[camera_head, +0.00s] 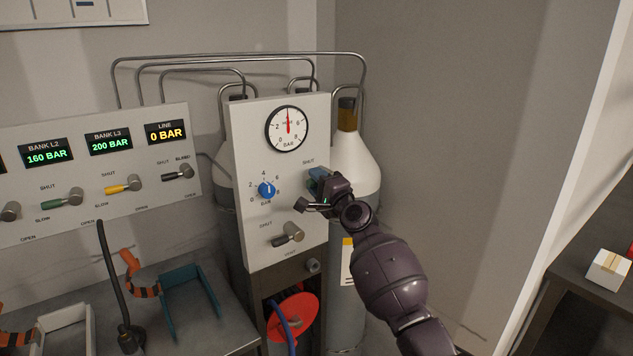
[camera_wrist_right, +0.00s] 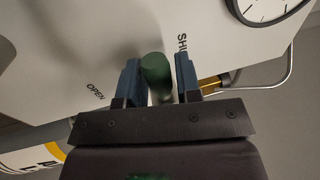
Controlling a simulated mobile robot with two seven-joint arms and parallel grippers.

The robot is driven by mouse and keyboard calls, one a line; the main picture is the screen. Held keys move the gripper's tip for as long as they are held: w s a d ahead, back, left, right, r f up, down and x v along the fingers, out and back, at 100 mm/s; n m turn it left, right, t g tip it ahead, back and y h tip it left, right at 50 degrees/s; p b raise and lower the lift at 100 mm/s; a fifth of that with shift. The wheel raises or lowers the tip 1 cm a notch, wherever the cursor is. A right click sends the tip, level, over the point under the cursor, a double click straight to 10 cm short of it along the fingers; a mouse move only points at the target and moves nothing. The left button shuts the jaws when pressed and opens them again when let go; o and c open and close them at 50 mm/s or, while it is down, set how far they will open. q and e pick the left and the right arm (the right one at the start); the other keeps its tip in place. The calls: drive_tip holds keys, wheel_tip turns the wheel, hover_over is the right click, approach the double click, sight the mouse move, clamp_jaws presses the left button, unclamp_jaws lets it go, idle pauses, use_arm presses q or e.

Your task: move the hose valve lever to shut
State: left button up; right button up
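The hose valve lever shows in the right wrist view as a green rounded knob (camera_wrist_right: 155,70) on the pale panel, between the printed words OPEN on the left and SHUT on the right. My right gripper (camera_wrist_right: 160,82) has its two blue fingers apart, one on each side of the knob. The left finger is close to the knob and a gap shows on the right side. In the head view my right gripper (camera_head: 319,184) is at the right part of the gauge panel (camera_head: 250,130), below the word SHUT, and hides most of the lever. My left gripper is not in view.
The panel carries a pressure gauge (camera_head: 287,128), a blue dial (camera_head: 266,190) and a lower grey vent lever (camera_head: 289,235). A bank panel (camera_head: 95,215) with several levers stands left. Gas cylinders (camera_head: 352,165) stand behind. A red hose reel (camera_head: 293,318) is below.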

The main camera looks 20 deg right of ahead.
drive_tip(key=o, duration=0.3)
drive_tip(key=v, duration=1)
drive_tip(key=shift+s+d, duration=0.1)
drive_tip(key=shift+s, duration=0.3)
